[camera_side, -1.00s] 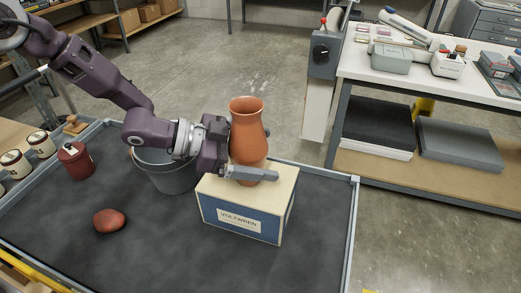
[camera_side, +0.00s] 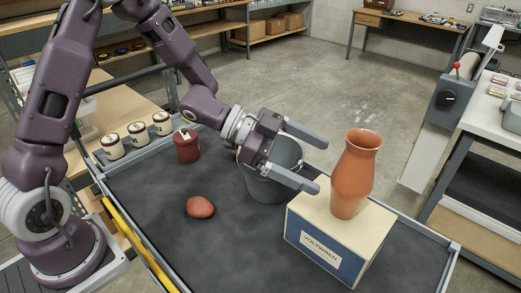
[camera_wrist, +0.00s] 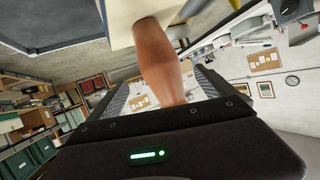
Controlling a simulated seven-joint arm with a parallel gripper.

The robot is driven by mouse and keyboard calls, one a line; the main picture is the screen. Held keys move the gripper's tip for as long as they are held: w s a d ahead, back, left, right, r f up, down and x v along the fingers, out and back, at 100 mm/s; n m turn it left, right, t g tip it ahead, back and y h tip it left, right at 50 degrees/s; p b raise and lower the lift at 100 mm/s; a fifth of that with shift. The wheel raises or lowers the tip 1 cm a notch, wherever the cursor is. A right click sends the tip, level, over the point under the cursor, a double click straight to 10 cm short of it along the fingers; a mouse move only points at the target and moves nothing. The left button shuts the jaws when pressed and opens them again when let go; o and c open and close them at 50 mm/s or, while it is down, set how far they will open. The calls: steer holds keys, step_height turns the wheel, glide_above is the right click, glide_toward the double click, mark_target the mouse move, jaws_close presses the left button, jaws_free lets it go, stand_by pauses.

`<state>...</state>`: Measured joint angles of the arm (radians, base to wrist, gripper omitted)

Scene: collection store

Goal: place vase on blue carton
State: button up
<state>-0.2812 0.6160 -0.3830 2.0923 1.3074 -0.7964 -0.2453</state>
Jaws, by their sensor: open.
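The orange-brown vase (camera_side: 356,175) stands upright on top of the carton (camera_side: 325,254), which has a cream top, blue sides and a label reading VOLTWREN. My gripper (camera_side: 320,164) is open and empty, to the left of the vase and apart from it, with its fingers pointing toward it. In the wrist view the vase (camera_wrist: 158,60) shows between and beyond the open fingers, standing on the pale carton top (camera_wrist: 128,12).
A grey bucket (camera_side: 267,185) stands under my gripper, left of the carton. A red canister (camera_side: 187,147) and a reddish-brown lump (camera_side: 200,207) are on the dark mat (camera_side: 235,250). Several labelled jars (camera_side: 137,133) line the left edge. The front mat is clear.

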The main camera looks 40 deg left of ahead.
steer(key=s+a+r+n+t+y, duration=0.2)
steer(key=s+a+r+n+y, duration=0.15)
steer(key=a+r+y, duration=0.35)
steer(key=s+a+r+n+t+y, duration=0.1)
steer(key=s+a+r+n+y, duration=0.1)
steer(key=a+n+y, duration=0.6)
steer(key=s+n+g+h, duration=0.2)
steer(key=s+g+h, duration=0.1)
steer(key=s, duration=1.7)
steer(key=shift+s+a+f+g, duration=0.25)
steer(key=shift+s+a+g, duration=0.15)
steer(key=shift+g, duration=0.1)
